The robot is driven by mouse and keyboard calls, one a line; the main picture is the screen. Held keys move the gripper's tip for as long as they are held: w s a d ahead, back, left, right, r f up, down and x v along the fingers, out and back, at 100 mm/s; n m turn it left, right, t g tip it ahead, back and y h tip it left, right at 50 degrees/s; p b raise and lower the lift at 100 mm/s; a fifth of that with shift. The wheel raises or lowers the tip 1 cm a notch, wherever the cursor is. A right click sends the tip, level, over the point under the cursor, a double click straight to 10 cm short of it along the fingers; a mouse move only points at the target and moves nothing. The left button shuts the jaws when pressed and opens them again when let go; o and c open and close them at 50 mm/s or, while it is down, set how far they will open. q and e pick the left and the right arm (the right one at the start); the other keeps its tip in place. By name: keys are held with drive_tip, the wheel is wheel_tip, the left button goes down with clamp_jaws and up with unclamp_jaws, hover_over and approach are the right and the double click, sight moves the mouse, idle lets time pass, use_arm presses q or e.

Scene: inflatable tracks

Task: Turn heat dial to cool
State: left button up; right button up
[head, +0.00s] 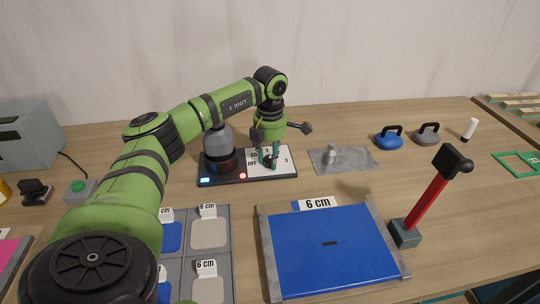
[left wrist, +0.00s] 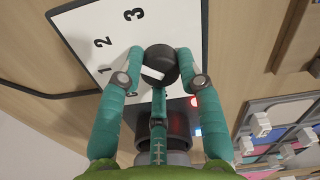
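The heat dial (left wrist: 160,61) is a round black knob with a white mark on a white panel (head: 283,162) numbered 1, 2 and 3. In the left wrist view the mark is on the knob's lower left side. My left gripper (head: 269,154) is over the panel in the head view. In the left wrist view its teal fingers (left wrist: 160,68) close in on both sides of the dial and appear to touch it, with a third finger just below. The gripper mostly hides the dial in the head view. My right gripper is not in view.
A dark grey heater unit (head: 219,147) stands on the same black base, left of the panel. A metal plate (head: 343,162) lies to the right. A blue pad (head: 330,250) and a red-handled hammer-like tool (head: 428,200) are in front.

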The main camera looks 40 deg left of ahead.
use_arm(q)
drive_tip(key=shift+n, duration=0.3)
drive_tip(key=n+p, duration=0.1)
drive_tip(key=n, duration=0.1)
drive_tip(key=shift+n+p, duration=0.3)
drive_tip(key=shift+p, duration=0.1)
drive_tip(key=n+p, duration=0.1)
drive_tip(key=n, duration=0.3)
drive_tip(key=shift+s+n+p, duration=0.1)
drive_tip(key=shift+n+p, duration=0.2)
drive_tip(key=shift+p, duration=0.1)
drive_tip(key=n+p, duration=0.1)
drive_tip(key=n, duration=0.3)
drive_tip(key=shift+p, duration=0.4)
drive_tip(key=shift+n+p, duration=0.65)
drive_tip(key=shift+n, duration=1.35)
drive_tip(key=shift+f, duration=0.1)
drive_tip(key=o, duration=1.2)
drive_tip(key=shift+c, duration=0.2)
